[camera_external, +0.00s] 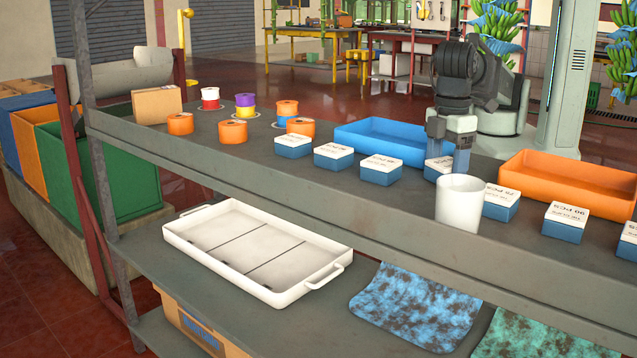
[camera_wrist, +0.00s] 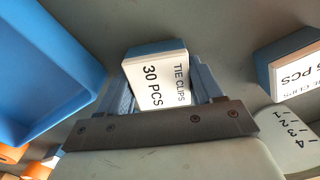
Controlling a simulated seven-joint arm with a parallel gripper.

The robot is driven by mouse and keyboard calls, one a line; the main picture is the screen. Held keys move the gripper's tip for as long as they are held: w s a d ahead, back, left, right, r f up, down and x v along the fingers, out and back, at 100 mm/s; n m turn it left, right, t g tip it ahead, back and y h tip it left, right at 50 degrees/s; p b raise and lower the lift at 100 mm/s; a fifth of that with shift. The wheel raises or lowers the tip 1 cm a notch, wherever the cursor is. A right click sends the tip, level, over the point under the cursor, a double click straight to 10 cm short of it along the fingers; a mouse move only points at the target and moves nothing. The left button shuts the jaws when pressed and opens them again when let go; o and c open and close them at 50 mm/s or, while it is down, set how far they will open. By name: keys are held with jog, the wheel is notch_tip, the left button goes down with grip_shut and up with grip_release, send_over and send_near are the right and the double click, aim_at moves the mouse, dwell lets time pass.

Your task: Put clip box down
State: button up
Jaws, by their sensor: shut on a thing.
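My gripper (camera_external: 456,158) is over the upper shelf, pointing down. In the wrist view its fingers (camera_wrist: 167,92) are shut on a clip box (camera_wrist: 158,84), one on each side. The box has a white lid reading "TIE CLIPS 30 PCS" and a blue body. In the external view the held clip box (camera_external: 434,168) is partly hidden by the finger and by a white cup. I cannot tell whether its bottom touches the shelf.
The white cup (camera_external: 460,204) stands just in front of the held box. Several similar boxes line the shelf, one close by (camera_external: 500,203). A blue tray (camera_external: 370,143) and an orange tray (camera_external: 570,190) lie behind. Orange spools (camera_external: 232,132) stand left.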

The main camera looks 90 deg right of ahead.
aim_at(447, 162)
jog(key=shift+f, duration=0.15)
jog(key=o, duration=1.1)
jog(key=shift+c, duration=0.2)
notch_tip(447, 162, up, 12)
